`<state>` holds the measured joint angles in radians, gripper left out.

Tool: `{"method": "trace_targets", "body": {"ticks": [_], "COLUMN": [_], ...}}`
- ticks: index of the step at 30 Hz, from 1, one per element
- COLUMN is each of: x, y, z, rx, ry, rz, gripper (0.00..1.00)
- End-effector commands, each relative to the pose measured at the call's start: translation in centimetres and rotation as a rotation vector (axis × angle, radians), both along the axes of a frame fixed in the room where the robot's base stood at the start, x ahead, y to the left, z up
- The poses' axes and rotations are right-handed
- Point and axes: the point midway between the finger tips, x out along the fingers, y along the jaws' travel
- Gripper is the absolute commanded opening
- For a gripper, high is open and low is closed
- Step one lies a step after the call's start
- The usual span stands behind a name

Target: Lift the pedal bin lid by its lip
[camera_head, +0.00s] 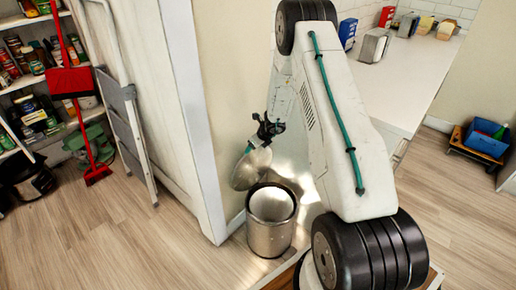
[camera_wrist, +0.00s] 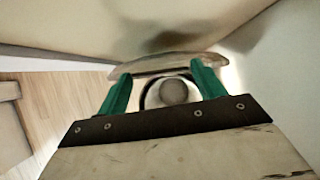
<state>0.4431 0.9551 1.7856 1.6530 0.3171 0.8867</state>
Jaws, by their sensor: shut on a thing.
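The pedal bin (camera_head: 270,236) is a shiny metal cylinder on the floor by the wall end. Its lid (camera_head: 251,169) stands tilted up at the back, and the round opening shows from above. My gripper (camera_head: 262,138) is at the upper edge of the raised lid, shut on its lip. In the wrist view the lid (camera_wrist: 170,63) shows as a pale curved edge across the two green fingers of my gripper (camera_wrist: 165,80). The bin's round interior (camera_wrist: 174,92) shows between the fingers. The exact contact at the lip is too small to tell.
The wall end (camera_head: 205,150) stands close on the left of the bin. A stepladder (camera_head: 130,120), a red broom (camera_head: 80,90) and filled shelves (camera_head: 30,90) are further left. A white counter (camera_head: 400,75) is behind my arm. A blue crate (camera_head: 485,140) is far right. Floor at front left is clear.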

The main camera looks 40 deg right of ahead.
Motion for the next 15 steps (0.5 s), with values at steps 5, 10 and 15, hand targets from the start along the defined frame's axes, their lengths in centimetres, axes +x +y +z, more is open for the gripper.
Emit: {"method": "trace_targets", "body": {"ticks": [5,10,15], "x": [0.44,0.59,0.53], "y": [0.71,1.10,1.12], "z": [-0.11,-0.14,-0.19], "rx": [-0.001,0.001,0.002], "ry": [0.002,0.002,0.004], "rz": [0.007,0.010,0.009], "gripper": [0.27,0.27,0.27]}}
